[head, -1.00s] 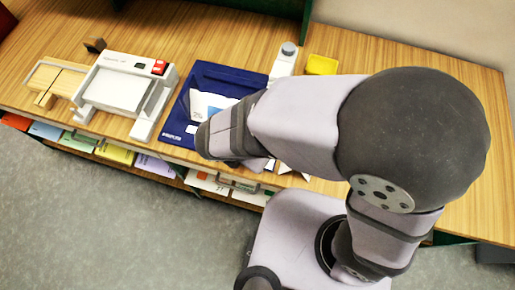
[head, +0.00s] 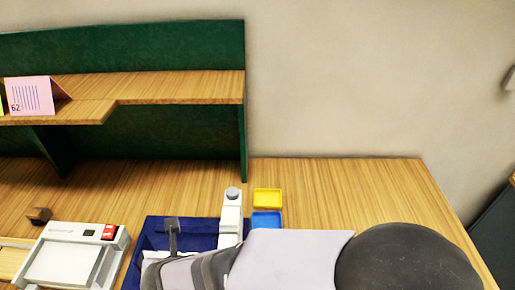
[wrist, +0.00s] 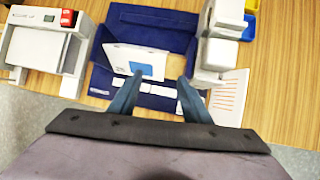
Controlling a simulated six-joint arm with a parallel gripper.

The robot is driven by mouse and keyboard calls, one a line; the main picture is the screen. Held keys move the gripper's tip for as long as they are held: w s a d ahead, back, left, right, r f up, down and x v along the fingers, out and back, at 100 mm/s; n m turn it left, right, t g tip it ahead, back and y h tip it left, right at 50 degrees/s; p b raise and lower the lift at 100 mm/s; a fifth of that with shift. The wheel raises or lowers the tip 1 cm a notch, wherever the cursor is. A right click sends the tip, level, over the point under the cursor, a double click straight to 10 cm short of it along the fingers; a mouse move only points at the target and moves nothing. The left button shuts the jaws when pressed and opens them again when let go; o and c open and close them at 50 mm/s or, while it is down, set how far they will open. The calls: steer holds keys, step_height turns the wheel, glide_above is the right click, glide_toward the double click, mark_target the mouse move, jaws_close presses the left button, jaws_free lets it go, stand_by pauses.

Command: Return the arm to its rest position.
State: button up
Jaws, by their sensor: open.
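My gripper (wrist: 160,78) is open in the wrist view. Its two blue-grey fingers are apart with nothing held between them. I cannot tell the height of the fingers above the mat. The fingertips are not clear there.
A white machine with a red button (head: 109,231) stands left. A white upright device (head: 231,212) stands beside yellow (head: 267,198) and blue (head: 266,218) trays. A green-backed shelf (head: 180,88) holds a pink card (head: 30,97). The tabletop right of the trays (head: 350,190) is clear.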

steer(key=w+d+r+m+p, duration=0.1)
steer(key=w+r, duration=0.4)
steer(key=w+d+m, duration=0.1)
steer(key=d+m, duration=0.1)
steer(key=d, duration=0.1)
steer(key=w+d+m+h, duration=0.1)
steer(key=d+m, duration=0.2)
steer(key=w+d+f+m, duration=0.1)
steer(key=d+m, duration=0.1)
steer(key=d, duration=0.2)
steer(key=shift+m, duration=0.3)
steer(key=s+d+f+m+g+h+p, duration=0.2)
steer(key=d+m+g, duration=0.2)
steer(key=d+m, duration=1.3)
steer(key=s+d+f+m+g+y, duration=0.1)
steer(key=s+d+f+m+g, duration=0.1)
steer(key=s+m, duration=0.5)
steer(key=d+m, duration=0.1)
steer(key=m, duration=0.2)
steer(key=shift+d+f+m+b, duration=0.2)
steer(key=shift+f+m+b, duration=0.1)
steer(key=shift+m, duration=0.1)
steer(key=shift+w, duration=0.1)
